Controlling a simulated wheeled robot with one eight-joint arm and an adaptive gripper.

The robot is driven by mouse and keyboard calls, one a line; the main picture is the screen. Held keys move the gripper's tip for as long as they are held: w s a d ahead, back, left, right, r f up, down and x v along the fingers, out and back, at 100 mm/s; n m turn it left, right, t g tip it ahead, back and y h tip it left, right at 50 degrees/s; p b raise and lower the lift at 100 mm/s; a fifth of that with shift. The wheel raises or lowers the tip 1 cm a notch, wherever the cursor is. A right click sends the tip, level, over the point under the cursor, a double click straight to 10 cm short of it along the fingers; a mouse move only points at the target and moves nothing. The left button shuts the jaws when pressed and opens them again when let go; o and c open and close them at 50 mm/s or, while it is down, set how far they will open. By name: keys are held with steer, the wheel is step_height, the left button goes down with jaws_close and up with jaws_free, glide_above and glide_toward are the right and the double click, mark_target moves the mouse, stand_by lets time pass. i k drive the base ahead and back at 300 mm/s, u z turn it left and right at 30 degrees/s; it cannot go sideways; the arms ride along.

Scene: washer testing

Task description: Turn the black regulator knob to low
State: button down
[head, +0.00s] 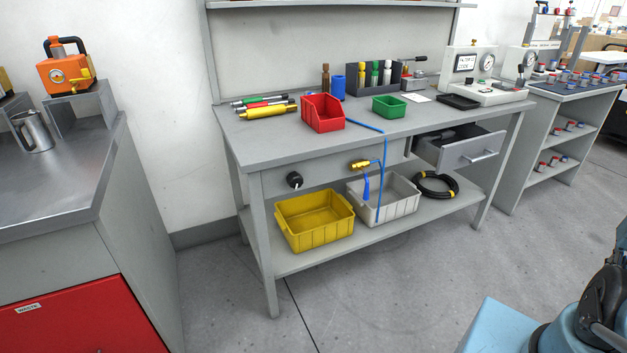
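A black regulator knob (294,180) sits on the front apron of the grey workbench (262,150), near its left end and just under the bench top. A small light-coloured mark shows at its lower edge, but any low or high marking is too small to read. Part of my own body and arm shows at the bottom right, well apart from the knob. The fingertips of my gripper cannot be made out in this view.
A yellow bin (315,235) stands on the lower shelf below the knob, with a grey bin (400,207) beside it. A blue hose (383,180) with a yellow fitting hangs to the right. A drawer (470,152) stands open at the right. The floor in front is clear.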

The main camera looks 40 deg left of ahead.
mark_target(295, 179)
steer(key=z, duration=1.55)
steer(key=k, duration=0.15)
steer(key=u, duration=4.15)
